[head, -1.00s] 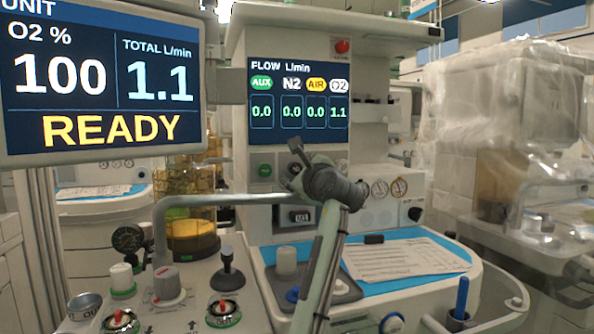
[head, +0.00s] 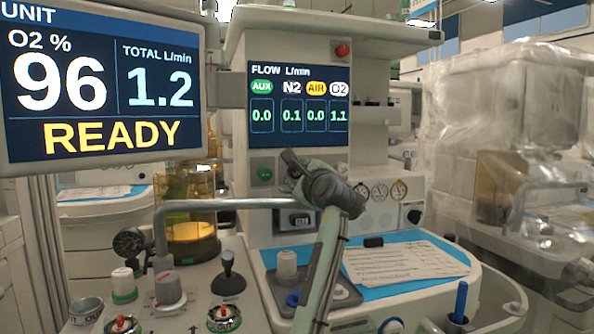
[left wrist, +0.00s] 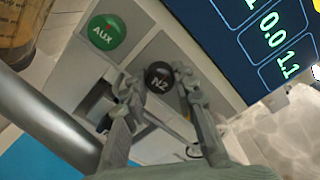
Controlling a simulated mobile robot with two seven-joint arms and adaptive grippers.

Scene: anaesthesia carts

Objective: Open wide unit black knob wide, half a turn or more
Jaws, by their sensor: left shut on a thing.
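The black knob marked N2 (left wrist: 159,75) is on the grey panel below the flow display, beside the green AUX knob (left wrist: 105,31). My left gripper (left wrist: 156,84) has one finger on each side of the black knob and is shut on it. In the head view the left gripper (head: 293,163) is at the knob row and hides the black knob; the green knob (head: 264,174) shows to its left. The flow display (head: 299,106) reads N2 0.1, O2 1.1, AUX and AIR 0.0. My right gripper is not in view.
A large monitor (head: 103,85) at the left reads O2 96, total 1.2 and READY. A grey bar (head: 235,203) crosses in front of the panel, left of my arm. A blue-lined tray with papers (head: 405,263) lies below right. A plastic-covered unit (head: 505,110) stands at right.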

